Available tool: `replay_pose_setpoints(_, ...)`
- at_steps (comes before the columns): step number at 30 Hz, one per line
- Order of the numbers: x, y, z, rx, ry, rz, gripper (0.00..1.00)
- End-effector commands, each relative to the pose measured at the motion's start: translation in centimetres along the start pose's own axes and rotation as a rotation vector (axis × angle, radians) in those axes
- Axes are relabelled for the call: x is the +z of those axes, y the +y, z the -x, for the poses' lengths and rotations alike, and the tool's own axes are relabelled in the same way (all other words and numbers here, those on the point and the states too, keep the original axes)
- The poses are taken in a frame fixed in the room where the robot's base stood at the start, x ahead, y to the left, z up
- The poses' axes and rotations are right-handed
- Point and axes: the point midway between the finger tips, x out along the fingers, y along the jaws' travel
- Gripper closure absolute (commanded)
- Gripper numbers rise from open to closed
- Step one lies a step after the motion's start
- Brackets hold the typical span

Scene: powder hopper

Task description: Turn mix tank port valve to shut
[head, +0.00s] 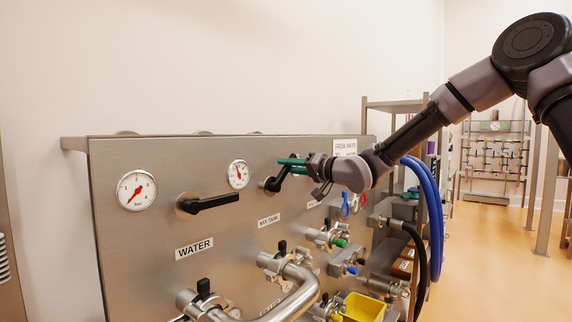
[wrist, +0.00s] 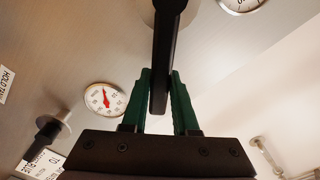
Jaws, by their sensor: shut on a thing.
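The mix tank port valve's black lever (head: 272,185) is on the steel panel, above the label reading MIX TANK (head: 269,221). It slants up and to the right from its hub in the head view. My gripper (head: 290,166) has green fingers and is at the lever's raised end. In the wrist view the black lever (wrist: 164,55) runs down between the two green fingers of my gripper (wrist: 164,98), which are shut on it. The lever's far end is partly hidden by the fingers in the head view.
A WATER valve lever (head: 215,203) lies horizontal to the left. Round gauges (head: 137,190) sit on the panel. Pipe clamps and a curved steel pipe (head: 290,295) stick out below, with a yellow bin (head: 364,307) and blue hoses (head: 433,210) to the right.

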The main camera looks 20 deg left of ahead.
Motion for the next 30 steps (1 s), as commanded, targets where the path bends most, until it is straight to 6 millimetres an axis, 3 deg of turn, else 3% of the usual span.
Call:
replay_pose_setpoints(8, 0.1, 0.5, 0.0, 0.003, 0.000, -0.035, 1.00)
replay_pose_setpoints(18, 0.8, 3.3, 0.0, 0.002, -0.001, -0.398, 1.00)
replay_pose_setpoints(30, 1.0, 3.9, 0.0, 0.002, 0.000, -0.467, 1.00)
